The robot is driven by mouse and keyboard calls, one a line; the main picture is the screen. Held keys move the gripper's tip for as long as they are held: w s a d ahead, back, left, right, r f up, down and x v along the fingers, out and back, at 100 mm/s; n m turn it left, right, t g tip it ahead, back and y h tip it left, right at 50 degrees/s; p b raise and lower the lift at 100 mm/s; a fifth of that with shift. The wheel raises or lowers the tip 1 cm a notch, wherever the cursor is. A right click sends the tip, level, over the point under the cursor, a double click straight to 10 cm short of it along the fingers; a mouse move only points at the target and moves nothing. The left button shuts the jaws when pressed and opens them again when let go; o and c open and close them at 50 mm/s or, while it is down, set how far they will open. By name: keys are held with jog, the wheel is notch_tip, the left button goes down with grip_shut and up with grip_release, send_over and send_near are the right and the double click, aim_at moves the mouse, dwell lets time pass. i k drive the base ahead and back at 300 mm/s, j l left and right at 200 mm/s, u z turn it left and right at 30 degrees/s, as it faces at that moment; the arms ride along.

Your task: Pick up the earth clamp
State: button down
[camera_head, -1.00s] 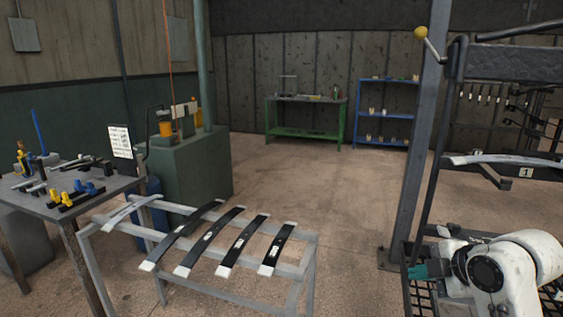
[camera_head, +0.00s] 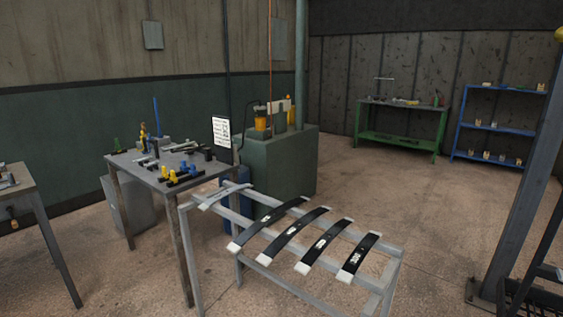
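I cannot make out an earth clamp for certain. A dark work table (camera_head: 211,173) stands left of centre with several small tools on it. Yellow-ended tools (camera_head: 166,171) and blue-ended tools (camera_head: 193,169) lie near its front edge. Dark bar-like tools (camera_head: 184,148) lie further back, too small to tell apart. At the left edge, a second table (camera_head: 24,186) is cut off by the frame and carries small items that I cannot identify. My gripper is not in view.
A grey rack (camera_head: 218,221) bearing several leaf springs (camera_head: 308,229) stands in front of the table. A green cabinet (camera_head: 290,170) is behind it. A green bench (camera_head: 399,138) and blue shelf (camera_head: 500,130) stand far back.

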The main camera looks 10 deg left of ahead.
aim_at(117, 147)
jog(key=i+j+u, duration=0.95)
jog(key=i+u, duration=0.5)
jog(key=i, duration=0.15)
jog(key=i+j, duration=0.1)
jog(key=i, duration=0.85)
jog(key=i+j+z, duration=0.1)
jog(key=i, duration=0.8)
jog(key=i+j+z, duration=0.2)
jog(key=i, duration=0.2)
jog(key=i+z, duration=0.2)
jog(key=i, duration=0.25)
jog(key=k+z, duration=0.1)
jog(key=z, duration=2.95)
jog(key=j+z, duration=0.15)
jog(key=z, duration=0.7)
